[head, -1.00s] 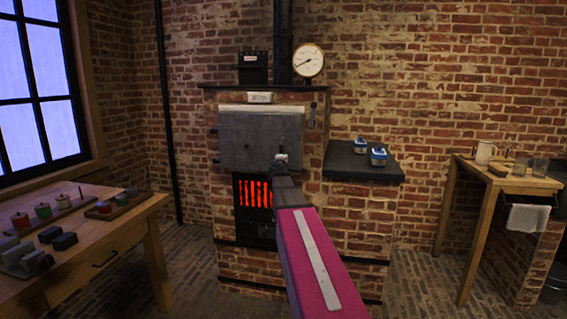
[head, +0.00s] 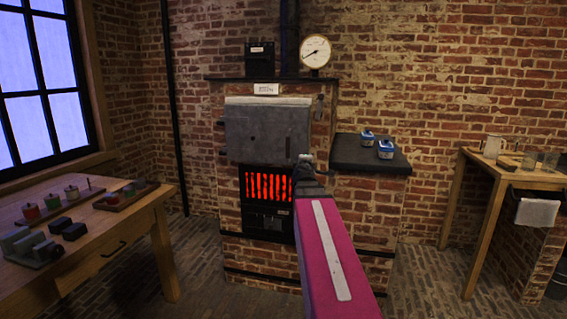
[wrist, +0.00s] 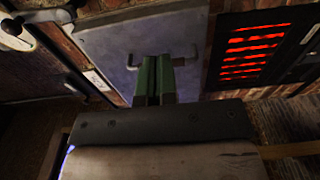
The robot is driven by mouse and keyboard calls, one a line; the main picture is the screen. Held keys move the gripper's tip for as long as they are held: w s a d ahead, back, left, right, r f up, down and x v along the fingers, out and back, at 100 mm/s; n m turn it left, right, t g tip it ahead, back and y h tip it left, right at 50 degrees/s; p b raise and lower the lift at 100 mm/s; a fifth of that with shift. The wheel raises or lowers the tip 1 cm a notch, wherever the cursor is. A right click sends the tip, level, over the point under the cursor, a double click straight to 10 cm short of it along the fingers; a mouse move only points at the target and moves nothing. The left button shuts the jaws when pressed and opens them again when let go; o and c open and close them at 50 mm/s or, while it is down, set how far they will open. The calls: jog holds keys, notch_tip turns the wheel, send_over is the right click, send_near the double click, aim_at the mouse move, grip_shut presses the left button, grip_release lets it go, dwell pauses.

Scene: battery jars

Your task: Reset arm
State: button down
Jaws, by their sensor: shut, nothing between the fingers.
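My gripper (head: 306,159) is in front of the brick furnace, at the end of my pink arm link, just below the right part of the grey metal furnace door (head: 268,133). In the wrist view my gripper (wrist: 154,80) shows two green fingers pressed together with nothing between them. They point toward the grey door (wrist: 140,45) and its handle (wrist: 162,62). I cannot tell from these views whether the fingertips touch the door. The door looks closed.
Glowing red bars (head: 266,186) show under the door. A dark side shelf (head: 372,163) holds two blue-and-white items (head: 386,149). A wooden table (head: 90,230) with jars and blocks stands left. A small wooden table (head: 515,178) with glasses stands right. The brick floor between is open.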

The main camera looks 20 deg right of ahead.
jog(key=s+a+f+m+g+y, duration=0.1)
jog(key=s+a+f+m+g, duration=0.15)
jog(key=f, duration=0.55)
jog(key=s+a+f+m+g, duration=0.2)
jog(key=a+f+m+g, duration=0.15)
jog(key=f, duration=0.45)
jog(key=s+a+f+m+g+y, duration=0.1)
jog(key=s+a+f+m+g, duration=0.15)
jog(key=f, duration=0.45)
jog(key=s+a+f+m+g+y, duration=0.4)
jog(key=s+a+f+g+y, duration=0.2)
jog(key=s+a+f, duration=0.8)
notch_tip(320, 180, down, 2)
jog(key=shift+a+g, duration=0.65)
jog(key=shift+a, duration=0.45)
